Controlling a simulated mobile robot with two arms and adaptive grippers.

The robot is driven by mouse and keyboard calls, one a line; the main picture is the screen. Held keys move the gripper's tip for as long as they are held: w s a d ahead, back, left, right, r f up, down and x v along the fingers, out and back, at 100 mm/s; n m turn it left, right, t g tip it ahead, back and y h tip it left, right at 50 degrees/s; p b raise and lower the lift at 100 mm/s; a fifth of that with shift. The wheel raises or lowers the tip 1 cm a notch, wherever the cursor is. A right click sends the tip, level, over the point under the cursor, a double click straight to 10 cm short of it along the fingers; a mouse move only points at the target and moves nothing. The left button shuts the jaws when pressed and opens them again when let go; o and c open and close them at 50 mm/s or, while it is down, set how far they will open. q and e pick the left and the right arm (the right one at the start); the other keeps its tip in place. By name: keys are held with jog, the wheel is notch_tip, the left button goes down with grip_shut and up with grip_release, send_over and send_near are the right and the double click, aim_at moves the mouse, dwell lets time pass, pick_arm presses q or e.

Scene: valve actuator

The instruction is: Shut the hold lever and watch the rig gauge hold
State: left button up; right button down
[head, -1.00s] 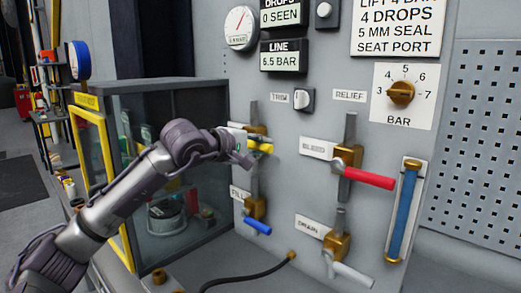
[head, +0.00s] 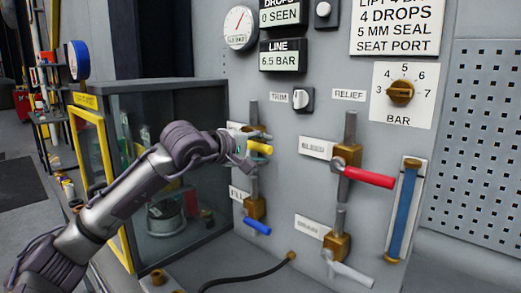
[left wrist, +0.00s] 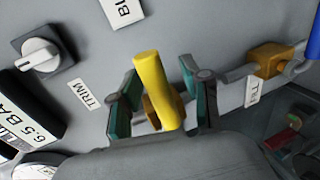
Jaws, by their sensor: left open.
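The yellow-handled lever (head: 261,148), which I take to be the hold lever, sits on a brass valve on the grey panel; its label is mostly hidden by my gripper. My left gripper (head: 246,157) is at this lever. In the left wrist view the yellow handle (left wrist: 150,88) stands between the two open, green-padded fingers, with a gap visible on each side. The round gauge (head: 240,27) at the top left of the panel has a red needle; its exact reading is too small to tell. The line display (head: 284,57) reads 6.5 BAR. My right gripper is out of view.
A blue fill lever (head: 257,226) is below, a red bleed lever (head: 368,177) to the right, and a white drain lever (head: 352,273) at lower right. A trim knob (head: 302,99) is above. A glass-sided cabinet (head: 180,95) stands left, close to my left arm.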

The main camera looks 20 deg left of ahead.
pick_arm(q)
jog(key=v, duration=1.2)
